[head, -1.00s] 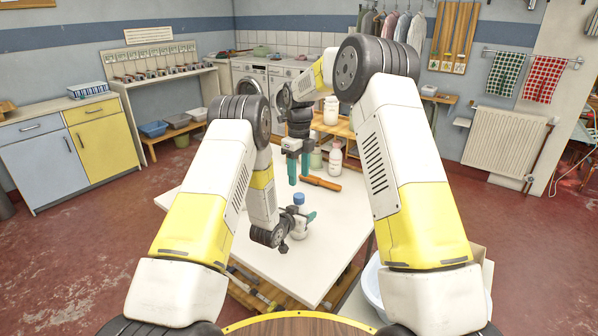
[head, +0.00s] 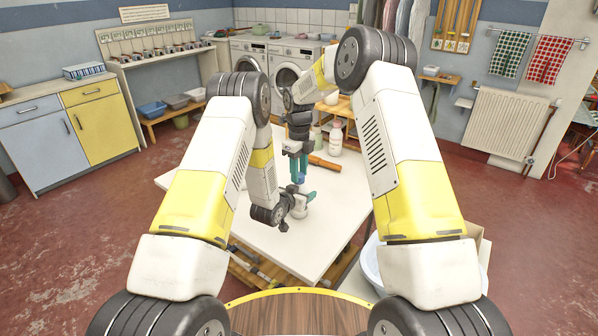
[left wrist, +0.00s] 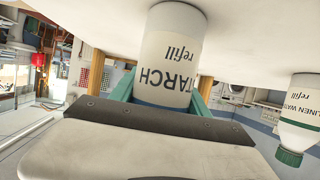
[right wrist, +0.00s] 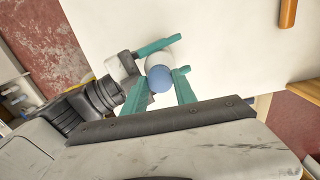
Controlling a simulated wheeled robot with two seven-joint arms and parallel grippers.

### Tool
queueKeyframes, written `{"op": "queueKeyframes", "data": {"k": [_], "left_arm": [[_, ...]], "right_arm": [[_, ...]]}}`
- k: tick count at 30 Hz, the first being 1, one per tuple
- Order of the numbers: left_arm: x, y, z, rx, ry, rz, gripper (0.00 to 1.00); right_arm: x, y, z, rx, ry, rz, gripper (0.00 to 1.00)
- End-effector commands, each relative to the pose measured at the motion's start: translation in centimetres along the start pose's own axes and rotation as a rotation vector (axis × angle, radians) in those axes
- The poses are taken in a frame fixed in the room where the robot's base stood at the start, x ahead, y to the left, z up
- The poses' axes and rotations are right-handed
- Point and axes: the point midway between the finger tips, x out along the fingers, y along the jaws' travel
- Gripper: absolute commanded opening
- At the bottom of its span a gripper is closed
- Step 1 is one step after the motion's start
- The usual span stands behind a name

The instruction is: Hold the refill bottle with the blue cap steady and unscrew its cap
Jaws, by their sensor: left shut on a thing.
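The refill bottle, white with a "STARCH refill" label (left wrist: 168,65), stands upright on the white table. Its blue cap (right wrist: 160,80) is on top. My left gripper (head: 303,203) is shut around the bottle's body from the side; its teal fingers show on both sides of the bottle in the left wrist view. My right gripper (right wrist: 160,85) points down from above, its teal fingers open on either side of the blue cap. Whether they touch the cap is hard to tell. In the head view the right fingers partly hide the cap (head: 301,179).
A white "LINEN WATER refill" bottle with a green cap (left wrist: 299,115) stands on the table. Another white bottle (head: 336,137) and an orange-brown stick-like object (head: 325,163) are near the far side. The table's near part (head: 300,255) is clear.

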Motion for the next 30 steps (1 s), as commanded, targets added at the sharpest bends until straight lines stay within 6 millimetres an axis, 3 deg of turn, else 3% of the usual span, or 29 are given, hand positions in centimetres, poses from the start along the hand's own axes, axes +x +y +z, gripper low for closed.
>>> {"op": "queueKeyframes", "data": {"k": [1, 3, 11, 14, 30], "left_arm": [[0.0, -0.01, -0.02, 0.0, 0.0, 0.0, 0.0], [0.0, 0.0, -0.02, 0.0, 0.0, 0.0, 0.0], [0.0, -0.01, -0.01, 0.0, 0.0, 0.0, 0.0], [0.0, 0.0, -0.01, 0.0, 0.0, 0.0, 0.0], [-0.01, 0.01, 0.02, 0.0, 0.0, 0.0, 0.0]], "right_arm": [[-0.02, -0.01, 0.01, 0.0, 0.0, 0.0, 0.13], [-0.03, -0.02, 0.0, 0.0, 0.0, -0.001, 0.0], [-0.05, -0.03, 0.01, -0.076, 0.0, -0.001, 0.0], [-0.08, -0.04, 0.0, -0.243, 0.0, -0.001, 0.0], [-0.13, -0.12, -0.05, -1.494, 0.001, -0.002, 0.0]]}}
